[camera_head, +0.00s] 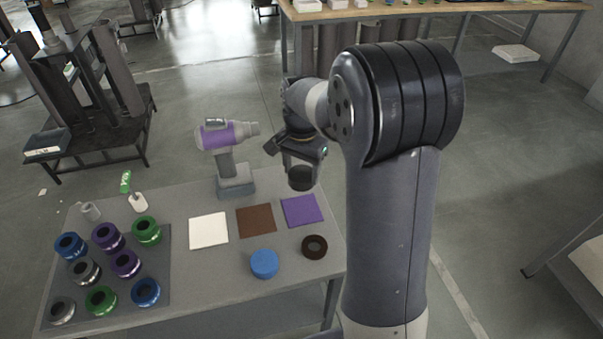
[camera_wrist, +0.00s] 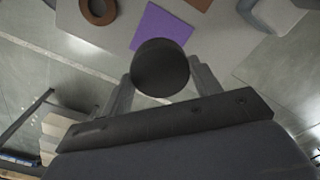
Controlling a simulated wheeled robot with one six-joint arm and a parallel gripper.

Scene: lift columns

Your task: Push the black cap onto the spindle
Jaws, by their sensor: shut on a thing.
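The black cap (camera_head: 301,178) is a short dark cylinder held in the air above the purple square, near the table's right back edge. In the wrist view the round face of the cap (camera_wrist: 160,67) shows between the two fingers. My gripper (camera_head: 302,162) is shut on it; the fingers of my gripper (camera_wrist: 164,88) lie on either side of it. The spindle cannot be made out for certain. A dark stand with upright columns (camera_head: 110,60) is on the floor at the far left, well away from the gripper.
The grey table (camera_head: 205,285) holds a purple drill (camera_head: 220,135), white (camera_head: 209,230), brown (camera_head: 256,221) and purple (camera_head: 302,210) squares, a blue cap (camera_head: 264,264) and a dark ring (camera_head: 315,236). Several coloured rings fill a dark mat (camera_head: 165,255) at left.

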